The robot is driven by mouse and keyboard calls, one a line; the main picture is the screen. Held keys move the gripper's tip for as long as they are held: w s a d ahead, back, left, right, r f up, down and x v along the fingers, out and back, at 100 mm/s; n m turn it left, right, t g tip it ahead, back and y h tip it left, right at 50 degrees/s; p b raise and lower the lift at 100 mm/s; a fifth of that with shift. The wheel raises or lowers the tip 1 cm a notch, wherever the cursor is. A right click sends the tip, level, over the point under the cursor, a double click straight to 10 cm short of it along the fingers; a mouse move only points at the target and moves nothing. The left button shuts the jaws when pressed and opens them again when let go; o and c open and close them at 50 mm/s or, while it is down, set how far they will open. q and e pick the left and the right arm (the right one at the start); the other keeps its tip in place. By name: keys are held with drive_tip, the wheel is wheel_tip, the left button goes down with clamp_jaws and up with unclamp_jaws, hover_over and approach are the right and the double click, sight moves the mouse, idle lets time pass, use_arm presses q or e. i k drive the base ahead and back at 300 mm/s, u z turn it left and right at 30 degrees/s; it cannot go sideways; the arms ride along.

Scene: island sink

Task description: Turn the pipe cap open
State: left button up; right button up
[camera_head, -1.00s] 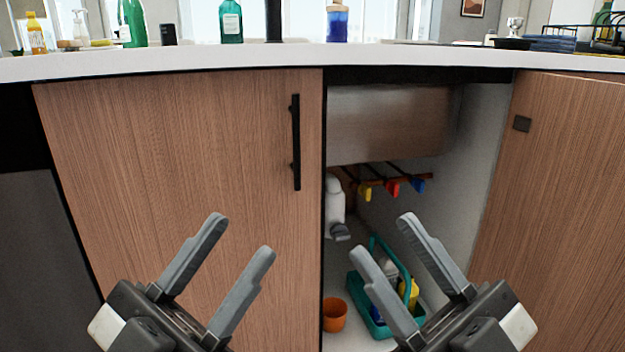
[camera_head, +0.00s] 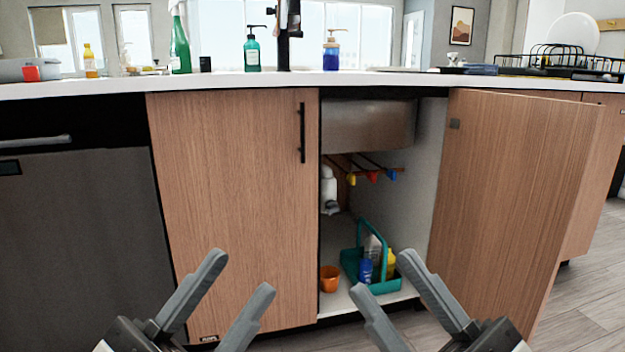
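Under the sink, inside the open cabinet, a white pipe (camera_head: 328,188) hangs at the left, partly hidden by the closed door's edge. A grey piece at its lower end (camera_head: 332,208) looks like the pipe cap; it is too small to tell how it is turned. My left gripper (camera_head: 240,272) is open and empty in front of the closed left door. My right gripper (camera_head: 383,272) is open and empty, in front of the cabinet opening. Both grippers are apart from the pipe, on the near side of the cabinet.
An orange cup (camera_head: 330,278) and a teal caddy (camera_head: 352,262) with bottles stand on the cabinet floor. Yellow, red (camera_head: 373,176) and blue valve handles hang beneath the sink basin (camera_head: 365,125). The right door (camera_head: 510,190) stands open. The left door (camera_head: 235,200) is closed.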

sight(332, 206)
drive_tip(key=u, duration=0.8)
drive_tip(key=i, duration=1.1)
drive_tip(key=z, duration=0.4)
drive_tip(key=i, duration=0.5)
drive_tip(key=z, duration=0.05)
